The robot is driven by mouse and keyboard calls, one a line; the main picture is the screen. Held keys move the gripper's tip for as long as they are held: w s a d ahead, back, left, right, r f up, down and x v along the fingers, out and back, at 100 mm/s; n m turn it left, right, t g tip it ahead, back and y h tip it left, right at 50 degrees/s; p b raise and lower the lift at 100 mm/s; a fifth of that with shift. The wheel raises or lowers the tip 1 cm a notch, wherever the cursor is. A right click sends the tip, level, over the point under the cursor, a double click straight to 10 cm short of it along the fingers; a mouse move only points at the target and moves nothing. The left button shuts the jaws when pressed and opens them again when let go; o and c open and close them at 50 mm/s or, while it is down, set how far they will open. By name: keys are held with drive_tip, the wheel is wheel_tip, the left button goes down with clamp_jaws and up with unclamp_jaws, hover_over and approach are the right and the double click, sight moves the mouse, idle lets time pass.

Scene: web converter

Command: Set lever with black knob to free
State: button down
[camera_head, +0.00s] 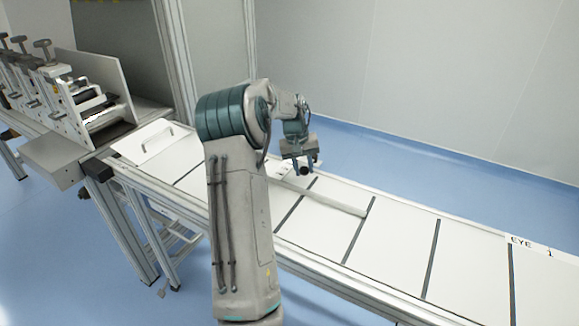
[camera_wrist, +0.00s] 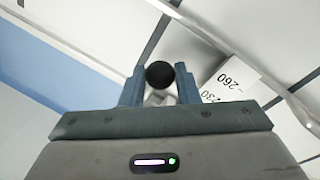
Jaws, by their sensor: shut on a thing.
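The black knob (camera_wrist: 160,75) is a round ball between the two blue-grey fingers of my gripper (camera_wrist: 160,84) in the wrist view. My gripper is shut on it. A pale piece (camera_wrist: 155,98) shows just below the knob, perhaps part of the lever; most of it is hidden by the gripper. In the head view my gripper (camera_head: 303,168) points down over the far side of the white table, with the dark knob (camera_head: 304,171) between its fingers. I cannot read any "free" mark in either view.
A white scale label (camera_wrist: 230,84) with 230 and 260 lies right of the gripper. A long pale bar (camera_head: 335,202) crosses the panelled table (camera_head: 400,245). A white plate with a handle (camera_head: 153,140) and a machine with clamps (camera_head: 75,95) stand at left. Blue floor lies beyond.

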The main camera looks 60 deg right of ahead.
drive_tip(key=shift+d, duration=0.1)
idle(0.4)
drive_tip(key=c, duration=1.1)
unclamp_jaws()
drive_tip(key=shift+w, duration=0.1)
wheel_tip(320, 180, up, 14)
drive_tip(key=w+a, duration=0.1)
drive_tip(key=w, duration=0.1)
drive_tip(key=shift+a+f, duration=0.15)
drive_tip(key=shift+a, duration=0.2)
drive_tip(key=shift+w, duration=0.1)
